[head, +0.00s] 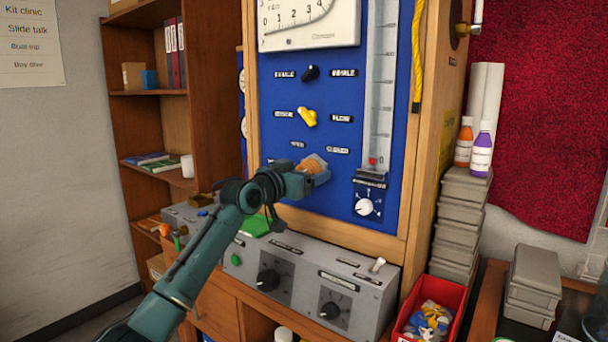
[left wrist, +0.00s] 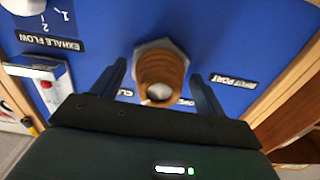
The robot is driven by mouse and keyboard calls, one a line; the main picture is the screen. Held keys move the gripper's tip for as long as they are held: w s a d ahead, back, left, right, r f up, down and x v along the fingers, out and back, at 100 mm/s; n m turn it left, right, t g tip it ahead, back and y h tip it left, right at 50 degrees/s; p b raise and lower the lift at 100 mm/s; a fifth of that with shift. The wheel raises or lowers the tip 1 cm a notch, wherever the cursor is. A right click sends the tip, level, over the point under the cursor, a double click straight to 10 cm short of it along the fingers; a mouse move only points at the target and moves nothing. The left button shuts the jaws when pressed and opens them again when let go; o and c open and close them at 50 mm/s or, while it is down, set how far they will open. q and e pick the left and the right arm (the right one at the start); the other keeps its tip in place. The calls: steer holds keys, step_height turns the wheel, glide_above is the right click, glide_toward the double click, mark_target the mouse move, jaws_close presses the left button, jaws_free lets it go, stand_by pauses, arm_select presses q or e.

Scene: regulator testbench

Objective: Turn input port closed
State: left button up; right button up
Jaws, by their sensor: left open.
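The input port is a ribbed orange-brown knob (left wrist: 160,75) on a grey hex base, set in the blue panel (head: 275,95). In the head view the knob (head: 306,166) is partly hidden behind my left gripper (head: 314,173). In the left wrist view my left gripper (left wrist: 158,72) is open, with one finger on each side of the knob and visible gaps between. The INPUT PORT label (left wrist: 233,81) is beside the knob, upside down in this view. A label reading CLO... (left wrist: 126,93) is partly hidden by a finger. My right gripper is in neither view.
A yellow knob (head: 307,117) and a black knob (head: 311,73) are above the port. The exhale flow dial (head: 366,207) is at its right, under a clear flow tube (head: 381,90). A grey control box (head: 320,285) stands below. A red bin (head: 455,293) is at the lower right.

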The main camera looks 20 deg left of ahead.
arm_select(q)
steer(key=shift+s, duration=0.1)
steer(key=b+v, duration=0.1)
steer(key=v, duration=1.2)
steer(key=shift+b, duration=0.4)
